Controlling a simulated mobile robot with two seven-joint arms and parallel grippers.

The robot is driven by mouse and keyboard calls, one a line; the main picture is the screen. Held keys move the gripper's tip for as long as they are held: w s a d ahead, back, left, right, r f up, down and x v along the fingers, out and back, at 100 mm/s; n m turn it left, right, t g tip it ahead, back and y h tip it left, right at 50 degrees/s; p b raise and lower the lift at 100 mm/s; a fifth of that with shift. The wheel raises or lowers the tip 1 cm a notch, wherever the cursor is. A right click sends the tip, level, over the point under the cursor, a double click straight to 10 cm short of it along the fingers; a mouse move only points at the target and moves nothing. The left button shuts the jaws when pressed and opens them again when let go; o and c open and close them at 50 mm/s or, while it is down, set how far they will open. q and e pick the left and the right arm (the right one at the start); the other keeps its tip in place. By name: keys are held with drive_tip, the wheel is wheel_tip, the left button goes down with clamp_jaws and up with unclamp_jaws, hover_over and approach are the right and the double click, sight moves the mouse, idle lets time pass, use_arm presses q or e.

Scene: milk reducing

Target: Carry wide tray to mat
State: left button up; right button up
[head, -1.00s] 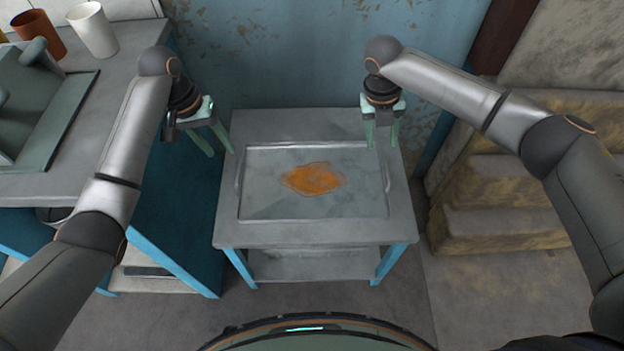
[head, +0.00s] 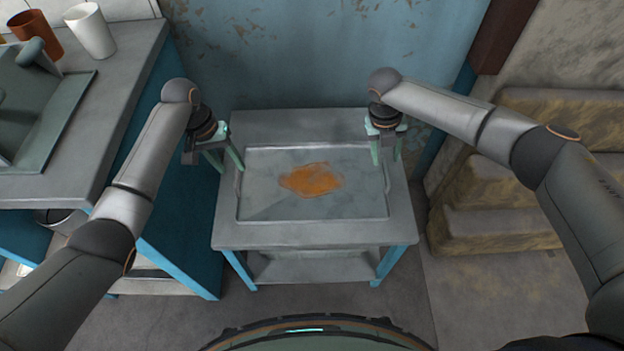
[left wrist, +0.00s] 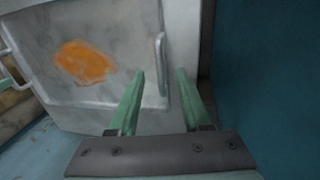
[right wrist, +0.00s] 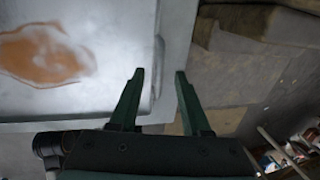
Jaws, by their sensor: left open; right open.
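The wide tray (head: 280,207) is a flat grey metal tray with a raised rim and an orange stain (head: 311,180), lying on a small grey table. It has a handle on each short side; the one by my left gripper shows in the left wrist view (left wrist: 162,65). My left gripper (head: 231,167) is open at the tray's left edge, its fingers near that handle. My right gripper (head: 386,159) is open at the tray's right edge, fingers pointing down. In the right wrist view the tray's edge (right wrist: 150,25) lies just beyond its fingers (right wrist: 158,73). I cannot make out a mat.
The small table (head: 310,234) has blue legs and a lower shelf. A counter (head: 125,75) at left holds a sink (head: 50,110), a brown cup (head: 36,33) and a white cup (head: 91,31). Stone-like steps (head: 495,225) stand at right. A blue wall is behind.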

sight(236, 173)
use_arm(q)
drive_tip(key=shift+d+f, duration=0.25)
drive_tip(key=shift+f, duration=0.95)
drive_tip(key=shift+d+f, duration=0.25)
drive_tip(key=shift+f, duration=0.9)
use_arm(e)
drive_tip(key=shift+d+f, duration=0.25)
drive_tip(key=shift+f, duration=0.9)
drive_tip(key=shift+d+f, duration=0.25)
drive_tip(key=shift+f, duration=0.9)
use_arm(q)
drive_tip(key=shift+c, duration=0.3)
use_arm(e)
drive_tip(key=shift+c, duration=0.4)
use_arm(q)
clamp_jaws()
use_arm(e)
clamp_jaws()
use_arm(q)
drive_tip(key=shift+r, duration=0.1)
use_arm(e)
drive_tip(key=shift+r, duration=0.1)
